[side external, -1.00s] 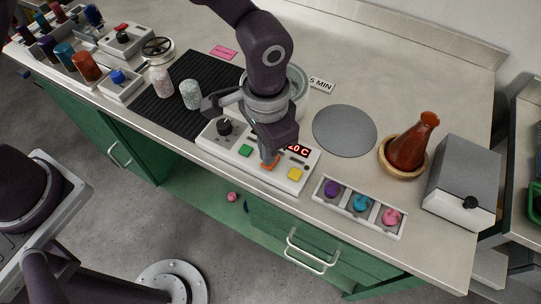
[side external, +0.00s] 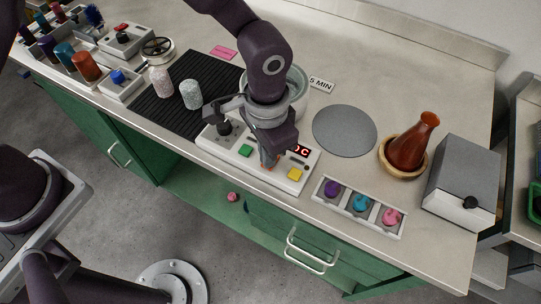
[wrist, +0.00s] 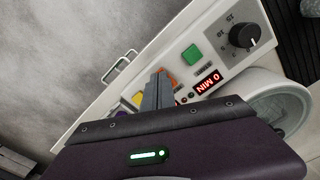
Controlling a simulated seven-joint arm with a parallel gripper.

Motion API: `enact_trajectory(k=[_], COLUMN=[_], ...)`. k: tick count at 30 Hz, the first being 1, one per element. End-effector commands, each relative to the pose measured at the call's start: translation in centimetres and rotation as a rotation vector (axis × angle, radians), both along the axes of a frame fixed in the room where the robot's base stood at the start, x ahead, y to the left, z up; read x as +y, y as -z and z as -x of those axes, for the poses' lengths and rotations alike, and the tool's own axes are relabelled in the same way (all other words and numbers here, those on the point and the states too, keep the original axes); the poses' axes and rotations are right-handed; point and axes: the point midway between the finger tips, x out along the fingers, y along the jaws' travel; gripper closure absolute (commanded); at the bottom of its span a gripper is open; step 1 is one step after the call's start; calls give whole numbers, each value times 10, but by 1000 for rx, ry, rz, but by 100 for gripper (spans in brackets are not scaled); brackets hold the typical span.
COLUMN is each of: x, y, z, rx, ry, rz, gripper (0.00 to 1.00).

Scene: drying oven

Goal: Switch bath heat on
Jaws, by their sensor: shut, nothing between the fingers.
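The white control panel (side external: 222,145) stands at the bench front, with a black knob (side external: 224,127), a green button (side external: 246,151), an orange button (wrist: 172,77) and a yellow button (side external: 295,174). My gripper (side external: 268,164) is shut and empty, pointing down at the orange button, which it largely hides. In the wrist view the fingertips (wrist: 160,73) overlap the orange button; I cannot tell whether they press it. A red display (side external: 302,150) is partly covered and ends in C. In the wrist view a red display (wrist: 207,82) reads 0 MIN. The round bath (wrist: 285,105) is behind the panel.
A grey disc (side external: 345,130) and an orange flask (side external: 413,142) are at right.

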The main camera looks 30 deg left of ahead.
Motion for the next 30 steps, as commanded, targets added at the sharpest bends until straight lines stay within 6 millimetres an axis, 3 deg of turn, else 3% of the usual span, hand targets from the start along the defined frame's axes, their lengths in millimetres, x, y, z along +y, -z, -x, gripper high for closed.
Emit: enact_trajectory(k=[12, 30], x=[0, 0], y=[3, -59], z=[0, 0], rx=[0, -2], ry=[0, 0], rz=[0, 1], gripper=[100, 100])
